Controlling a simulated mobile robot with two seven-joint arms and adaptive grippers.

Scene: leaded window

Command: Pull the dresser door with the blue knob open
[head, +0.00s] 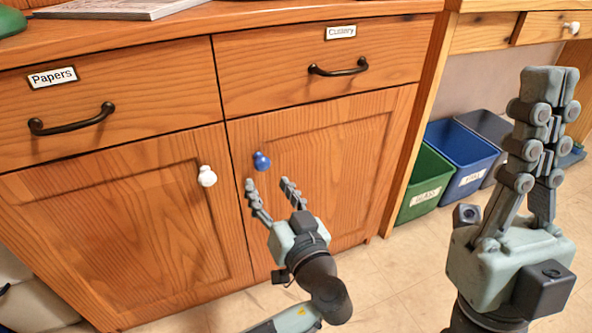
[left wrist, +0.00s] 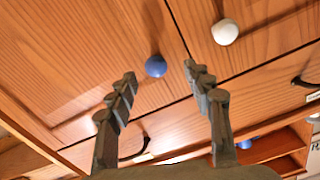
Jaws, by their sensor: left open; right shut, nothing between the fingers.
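The dresser door with the blue knob (head: 335,185) is the right one of two lower doors and sits flush in its frame. Its blue knob (head: 261,161) is near the door's upper left corner, and it also shows in the left wrist view (left wrist: 156,66). My left gripper (head: 268,183) is open just below the knob in the head view. In the left wrist view the knob lies between and just beyond the fingertips, with no visible contact. My right gripper (head: 548,82) is shut and empty, raised at the right, away from the dresser.
The left door (head: 110,225) has a white knob (head: 207,176) close by. Above are drawers labelled Papers (head: 53,77) and Cutlery (head: 341,32) with dark handles. Green (head: 424,180) and blue (head: 462,158) bins stand right of the dresser. Tiled floor in front is clear.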

